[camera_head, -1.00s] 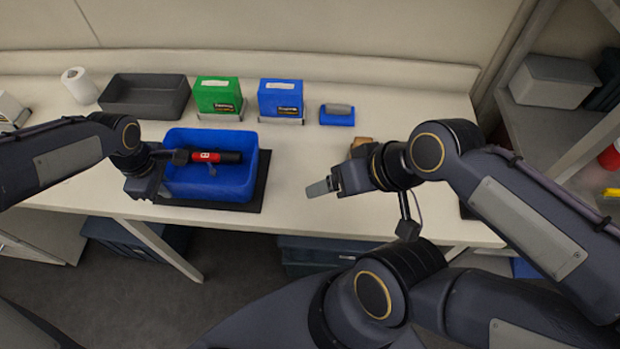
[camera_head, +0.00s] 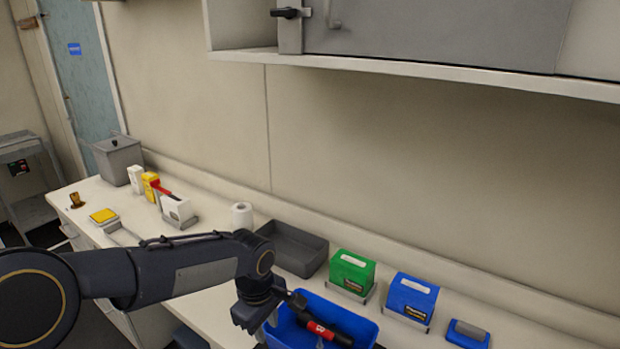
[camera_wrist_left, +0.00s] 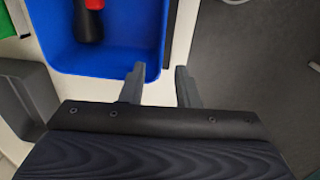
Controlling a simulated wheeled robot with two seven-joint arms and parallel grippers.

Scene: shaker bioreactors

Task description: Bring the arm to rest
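My left arm (camera_head: 190,272) reaches in from the left in the head view. Its gripper (camera_head: 266,328) is low in that view, at the left side of a blue bin (camera_head: 352,318). In the left wrist view the two fingers (camera_wrist_left: 160,76) stand apart with nothing between them, by the rim of the bin (camera_wrist_left: 150,30). A black and red tool (camera_head: 325,332) lies in the bin, and part of it shows in the left wrist view (camera_wrist_left: 90,25). My right gripper is outside both current views.
A dark grey tray (camera_head: 292,248), a green box (camera_head: 352,271), a blue box (camera_head: 412,298) and a blue block (camera_head: 468,334) stand along the bench's back. A paper roll (camera_head: 242,215) and several small items are farther left. A wall cabinet (camera_head: 430,35) hangs above.

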